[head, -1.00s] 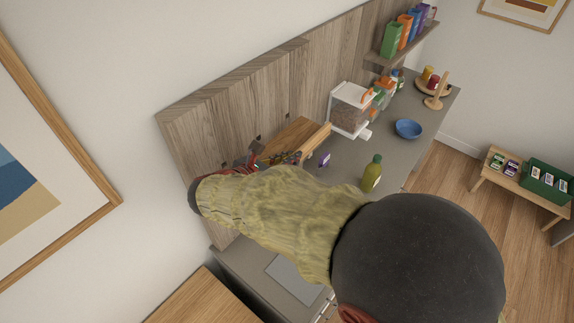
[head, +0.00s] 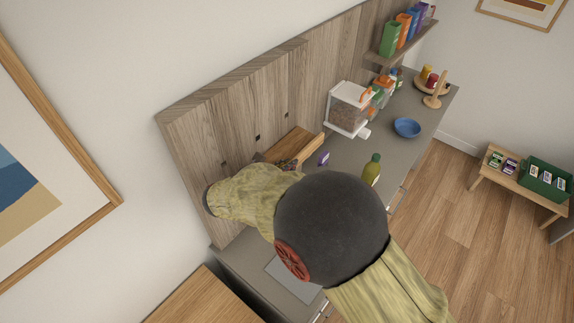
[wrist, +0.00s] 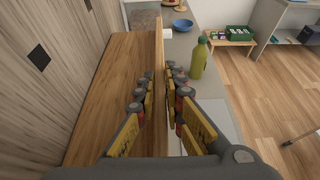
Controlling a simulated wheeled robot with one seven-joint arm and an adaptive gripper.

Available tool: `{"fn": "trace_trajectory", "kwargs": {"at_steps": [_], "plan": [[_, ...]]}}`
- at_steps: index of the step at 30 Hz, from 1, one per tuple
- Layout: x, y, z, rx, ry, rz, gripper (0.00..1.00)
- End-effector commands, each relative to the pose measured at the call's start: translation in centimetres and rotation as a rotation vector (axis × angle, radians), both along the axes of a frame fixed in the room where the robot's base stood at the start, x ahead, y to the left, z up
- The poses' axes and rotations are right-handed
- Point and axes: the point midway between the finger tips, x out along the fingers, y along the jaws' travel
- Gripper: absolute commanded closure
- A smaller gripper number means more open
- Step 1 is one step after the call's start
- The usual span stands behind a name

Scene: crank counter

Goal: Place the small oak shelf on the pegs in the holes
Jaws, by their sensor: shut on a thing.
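The small oak shelf (head: 288,146) is a wooden board with a raised front lip, held in front of the wood back panel. In the wrist view its board (wrist: 112,95) lies left of the lip. My gripper (wrist: 159,80) is shut on the lip, with fingers on both sides. In the head view my arm hides most of the gripper. Dark square holes show in the panel, one (head: 257,137) near the shelf and another (head: 287,115) further right; the wrist view also shows a hole (wrist: 39,57). I see no pegs; the shelf's back edge appears apart from the holes.
A green bottle (head: 372,168) and a purple item (head: 323,158) stand on the grey counter (head: 345,160). A clear dispenser (head: 348,108) stands right of the shelf, with a blue bowl (head: 407,128) beyond. A wall shelf (head: 408,45) holds several boxes.

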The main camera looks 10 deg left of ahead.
Motion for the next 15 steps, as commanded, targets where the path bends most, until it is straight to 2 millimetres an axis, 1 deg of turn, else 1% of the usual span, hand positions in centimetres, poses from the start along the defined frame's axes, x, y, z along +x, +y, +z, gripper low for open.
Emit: {"fn": "trace_trajectory", "kwargs": {"at_steps": [3,15], "plan": [[0.0,0.0,0.1,0.0,-0.001,0.0,1.0],[0.0,0.0,-1.0,0.001,-0.002,0.0,1.0]]}}
